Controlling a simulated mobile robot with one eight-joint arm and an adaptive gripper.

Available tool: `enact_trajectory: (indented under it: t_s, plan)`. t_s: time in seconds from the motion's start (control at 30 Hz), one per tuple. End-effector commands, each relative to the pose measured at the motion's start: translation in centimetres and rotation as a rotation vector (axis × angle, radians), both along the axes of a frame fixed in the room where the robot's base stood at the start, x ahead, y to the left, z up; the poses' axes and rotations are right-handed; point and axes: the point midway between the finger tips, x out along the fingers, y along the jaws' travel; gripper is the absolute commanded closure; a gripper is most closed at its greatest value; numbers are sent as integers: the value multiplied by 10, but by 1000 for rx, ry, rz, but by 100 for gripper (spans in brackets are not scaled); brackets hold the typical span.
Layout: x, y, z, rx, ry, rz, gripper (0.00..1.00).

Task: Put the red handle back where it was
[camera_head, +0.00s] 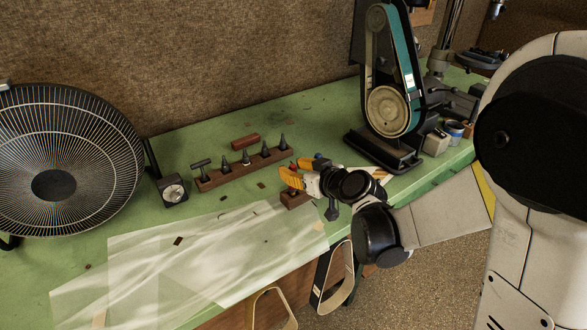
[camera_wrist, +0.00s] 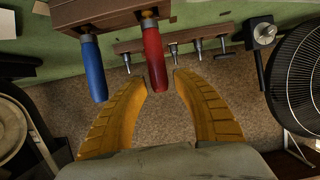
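In the wrist view, a red handle (camera_wrist: 154,58) with a metal collar extends from a wooden block (camera_wrist: 110,12). A blue handle (camera_wrist: 94,70) sits beside it on the same block. My gripper (camera_wrist: 160,78) has its yellow fingers spread, one on each side of the red handle's free end. Gaps show between the fingers and the handle, so it looks ungripped. In the head view, my gripper (camera_head: 290,178) is low over the bench by a small wooden block (camera_head: 295,199).
A wooden rack (camera_head: 218,176) with several dark-tipped tools stands behind my gripper on the green bench (camera_head: 330,115). A translucent sheet (camera_head: 190,255) covers the front.

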Motion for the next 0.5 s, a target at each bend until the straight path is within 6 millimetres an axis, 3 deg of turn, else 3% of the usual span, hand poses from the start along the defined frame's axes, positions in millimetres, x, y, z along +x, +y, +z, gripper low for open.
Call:
enact_trajectory:
  t_s: [0.37, 0.5]
  plan:
    - [0, 0, 5, 0, 0, 0, 64]
    - [-16, -12, 14, 0, 0, -1, 64]
